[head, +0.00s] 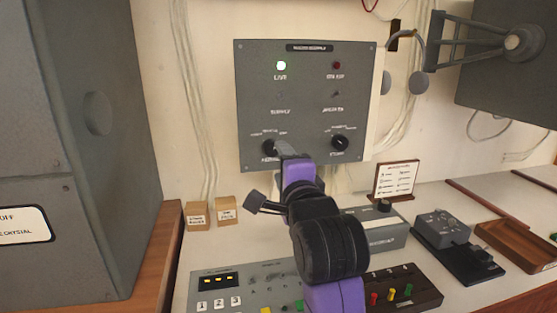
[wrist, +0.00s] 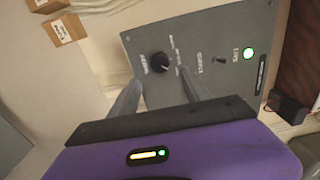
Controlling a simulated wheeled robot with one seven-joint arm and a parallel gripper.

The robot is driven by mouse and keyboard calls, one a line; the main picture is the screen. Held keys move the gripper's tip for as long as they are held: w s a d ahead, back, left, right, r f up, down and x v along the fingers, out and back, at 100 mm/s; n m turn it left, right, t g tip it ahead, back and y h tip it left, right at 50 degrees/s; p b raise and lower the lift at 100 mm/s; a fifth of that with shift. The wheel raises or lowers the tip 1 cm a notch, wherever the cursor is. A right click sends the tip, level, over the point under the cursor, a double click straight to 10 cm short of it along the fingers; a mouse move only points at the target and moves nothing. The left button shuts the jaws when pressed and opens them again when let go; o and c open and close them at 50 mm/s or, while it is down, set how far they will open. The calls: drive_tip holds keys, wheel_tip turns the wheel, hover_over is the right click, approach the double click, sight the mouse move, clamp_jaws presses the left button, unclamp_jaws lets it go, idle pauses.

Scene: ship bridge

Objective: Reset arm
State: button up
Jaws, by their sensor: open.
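My purple and black arm reaches up from the bottom of the head view toward a grey wall panel (head: 305,110). In the head view my gripper (head: 275,147) is at the panel's lower left, by the left black knob (head: 268,147), and the arm partly hides that area. In the wrist view my gripper (wrist: 160,88) shows two grey fingers spread apart with nothing between them. The left knob (wrist: 159,63) lies just beyond the fingertips, and I see no contact. The panel has a lit green lamp (head: 281,66), a dark red lamp (head: 336,65) and a right knob (head: 340,142).
Below the panel a white desk holds a numbered keypad console (head: 240,285), small labelled boxes (head: 198,215), a framed card (head: 395,181), a grey device (head: 443,228) and a brown box with coloured levers (head: 395,290). A tall grey cabinet (head: 75,120) stands left. A headset (head: 419,80) hangs right of the panel.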

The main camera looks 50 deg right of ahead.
drive_tip(key=shift+s+a, duration=0.2)
drive_tip(key=shift+s, duration=0.05)
idle(0.5)
